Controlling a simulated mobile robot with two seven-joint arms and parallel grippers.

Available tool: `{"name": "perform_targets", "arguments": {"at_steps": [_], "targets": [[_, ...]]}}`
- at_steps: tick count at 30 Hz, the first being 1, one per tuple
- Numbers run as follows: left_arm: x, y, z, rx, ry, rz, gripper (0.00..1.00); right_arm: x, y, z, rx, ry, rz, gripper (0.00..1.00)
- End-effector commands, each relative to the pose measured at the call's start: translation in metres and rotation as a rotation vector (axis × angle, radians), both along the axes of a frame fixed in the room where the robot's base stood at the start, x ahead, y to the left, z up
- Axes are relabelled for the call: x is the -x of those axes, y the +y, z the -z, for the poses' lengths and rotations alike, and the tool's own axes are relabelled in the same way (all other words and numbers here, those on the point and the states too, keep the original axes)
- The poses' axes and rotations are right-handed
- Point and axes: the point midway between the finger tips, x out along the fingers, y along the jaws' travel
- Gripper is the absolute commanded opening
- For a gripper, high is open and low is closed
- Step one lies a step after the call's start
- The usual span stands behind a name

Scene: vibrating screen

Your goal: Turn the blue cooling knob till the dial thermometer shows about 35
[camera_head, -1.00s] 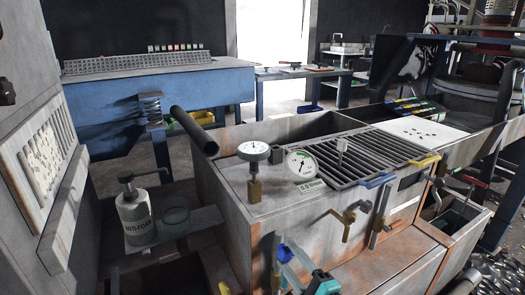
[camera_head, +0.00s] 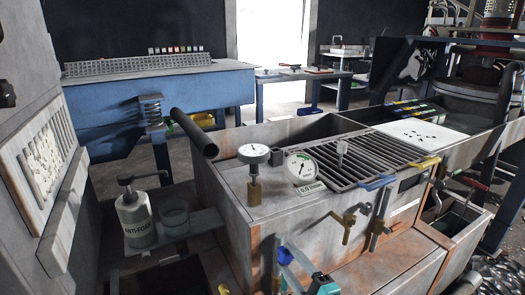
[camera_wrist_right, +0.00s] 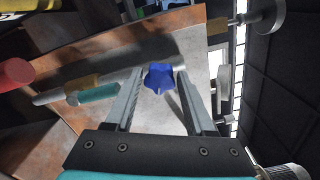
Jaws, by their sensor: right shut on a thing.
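The blue cooling knob (camera_wrist_right: 159,78) is lobed and sits between my right gripper's two fingers in the right wrist view. My right gripper (camera_wrist_right: 160,84) is shut on it. In the head view the right gripper (camera_head: 286,262) is at the bottom, at the tank's front, where only a little of the blue knob (camera_head: 285,255) shows. A round white dial (camera_head: 254,153) stands on a brass stem on the tank top. A second white dial (camera_head: 301,167) with a green mark is beside it. I cannot tell which is the thermometer, and the readings are too small. My left gripper is not in view.
The grey tank (camera_head: 225,180) has a slatted grate (camera_head: 355,160) on top. A brass valve (camera_head: 347,222) is on its front, right of my gripper. An anti-foam bottle (camera_head: 136,222) and a glass cup (camera_head: 174,216) stand on a shelf at the left.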

Motion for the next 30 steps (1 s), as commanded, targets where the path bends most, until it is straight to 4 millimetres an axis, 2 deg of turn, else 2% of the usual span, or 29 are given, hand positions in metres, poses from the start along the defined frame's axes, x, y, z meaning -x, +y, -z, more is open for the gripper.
{"name": "perform_targets", "arguments": {"at_steps": [5, 6, 9, 17, 30], "targets": [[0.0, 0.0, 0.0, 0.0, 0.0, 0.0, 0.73, 0.0, 0.0, 0.0, 0.0, 0.0, 0.0, 0.1], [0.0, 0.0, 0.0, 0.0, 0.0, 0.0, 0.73, 0.0, 0.0, 0.0, 0.0, 0.0, 0.001, 0.56], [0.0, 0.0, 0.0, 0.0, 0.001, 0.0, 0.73, 0.0, 0.0, 0.0, 0.0, 0.0, 0.0, 0.64], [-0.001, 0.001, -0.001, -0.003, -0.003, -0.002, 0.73, 0.001, -0.001, 0.0, 0.0, 0.0, 0.001, 0.64], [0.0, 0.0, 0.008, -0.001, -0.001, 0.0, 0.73, 0.032, -0.013, 0.002, 0.001, 0.001, 0.001, 0.64]]}}
